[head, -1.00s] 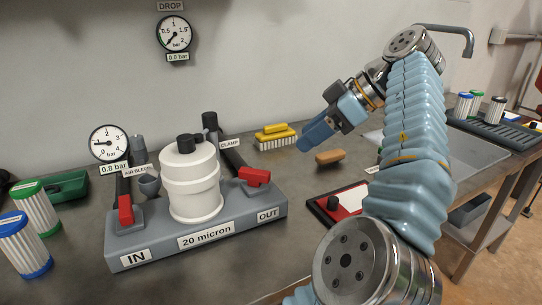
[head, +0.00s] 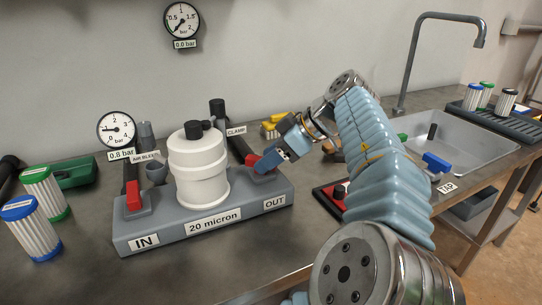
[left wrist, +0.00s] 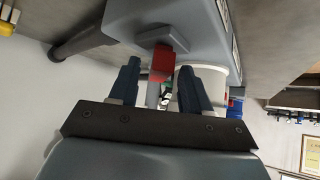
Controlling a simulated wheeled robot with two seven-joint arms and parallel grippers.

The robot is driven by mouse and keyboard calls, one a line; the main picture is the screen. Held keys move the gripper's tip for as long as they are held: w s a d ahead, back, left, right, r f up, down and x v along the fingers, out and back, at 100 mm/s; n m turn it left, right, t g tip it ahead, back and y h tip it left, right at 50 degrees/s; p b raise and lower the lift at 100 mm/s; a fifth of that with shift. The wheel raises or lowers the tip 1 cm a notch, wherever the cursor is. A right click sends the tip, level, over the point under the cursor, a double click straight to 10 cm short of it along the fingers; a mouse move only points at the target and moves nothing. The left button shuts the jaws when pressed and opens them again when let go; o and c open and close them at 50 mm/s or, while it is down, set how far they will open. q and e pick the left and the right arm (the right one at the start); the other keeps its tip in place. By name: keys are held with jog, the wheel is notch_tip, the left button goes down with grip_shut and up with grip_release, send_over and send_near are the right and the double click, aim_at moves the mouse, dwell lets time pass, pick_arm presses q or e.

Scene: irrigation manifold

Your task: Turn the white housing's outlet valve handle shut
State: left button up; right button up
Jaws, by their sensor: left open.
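The white housing (head: 200,172) stands upright on a grey manifold base (head: 165,236) marked IN, 20 micron and OUT. The red outlet valve handle (head: 252,161) is at the OUT end, partly hidden by my gripper. My left gripper (head: 272,160) is at this handle, coming from the right. In the left wrist view the red handle (left wrist: 162,60) shows between and just beyond the spread fingers of my left gripper (left wrist: 160,88). I cannot tell whether a finger touches it. The red inlet handle (head: 134,196) is at the IN end. My right gripper is not in view.
A gauge (head: 116,129) reading 0.8 bar stands behind the base. Filter cartridges (head: 30,230) stand at the left. A red-edged tray (head: 328,197) lies close to the right of the base, partly behind my arm. A sink (head: 455,135) is at the back right.

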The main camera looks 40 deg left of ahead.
pick_arm(q)
grip_shut()
jog(key=shift+s+f+m+t+b, duration=0.15)
jog(key=shift+m+t+b, duration=0.3)
jog(key=shift+b, duration=0.4)
jog(key=m+t+b, duration=0.1)
jog(key=m+b, duration=0.1)
jog(key=m+t+b, duration=0.2)
jog(key=shift+s+d+f, duration=0.1)
jog(key=shift+s, duration=0.25)
jog(key=m+t+b, duration=0.2)
jog(key=m, duration=0.1)
jog(key=shift+s, duration=0.25)
jog(key=shift+s+r+m+t+h+b, duration=0.1)
jog(key=shift+r+m+t+h+b, duration=0.15)
jog(key=shift+m+t+b, duration=0.35)
